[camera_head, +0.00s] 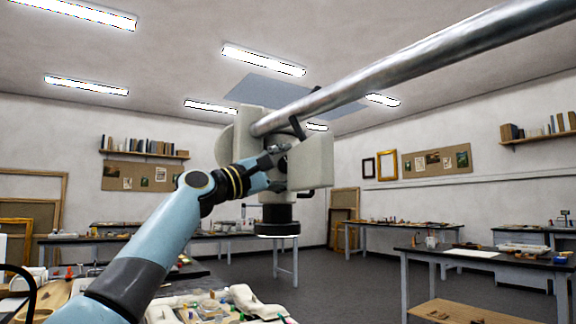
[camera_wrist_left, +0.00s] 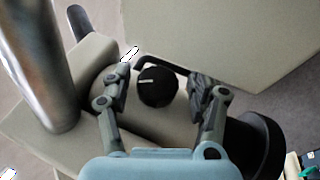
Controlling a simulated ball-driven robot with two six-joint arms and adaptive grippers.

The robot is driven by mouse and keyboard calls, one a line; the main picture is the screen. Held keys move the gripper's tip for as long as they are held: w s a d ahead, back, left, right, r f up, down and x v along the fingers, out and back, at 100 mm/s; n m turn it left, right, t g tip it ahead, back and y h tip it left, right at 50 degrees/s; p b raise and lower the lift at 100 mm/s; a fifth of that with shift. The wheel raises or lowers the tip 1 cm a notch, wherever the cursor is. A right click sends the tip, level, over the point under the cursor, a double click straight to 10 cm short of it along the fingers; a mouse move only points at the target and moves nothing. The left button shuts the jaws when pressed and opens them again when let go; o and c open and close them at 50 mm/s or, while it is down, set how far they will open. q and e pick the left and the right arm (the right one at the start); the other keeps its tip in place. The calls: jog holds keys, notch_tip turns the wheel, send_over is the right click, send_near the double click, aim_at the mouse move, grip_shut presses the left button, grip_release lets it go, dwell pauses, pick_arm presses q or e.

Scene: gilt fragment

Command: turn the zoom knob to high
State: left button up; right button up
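The zoom knob (camera_wrist_left: 158,87) is a round black knob with a white pointer line, on the side of a cream microscope head (camera_head: 313,160). In the left wrist view the pointer line points to the left. My left gripper (camera_wrist_left: 168,84) is open, with one finger on each side of the knob; gaps show between the fingers and the knob. In the head view my left gripper (camera_head: 279,152) reaches up to the side of the microscope head, and the knob is mostly hidden there. My right gripper is in neither view.
A thick metal boom (camera_head: 420,65) runs from the microscope head to the upper right. A black objective ring (camera_head: 278,222) hangs under the head. A cluttered table (camera_head: 180,272) lies below. Worktables (camera_head: 480,257) stand at the right, with open floor between.

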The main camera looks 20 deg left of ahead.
pick_arm(q)
jog(key=shift+r, duration=0.1)
jog(key=v, duration=1.2)
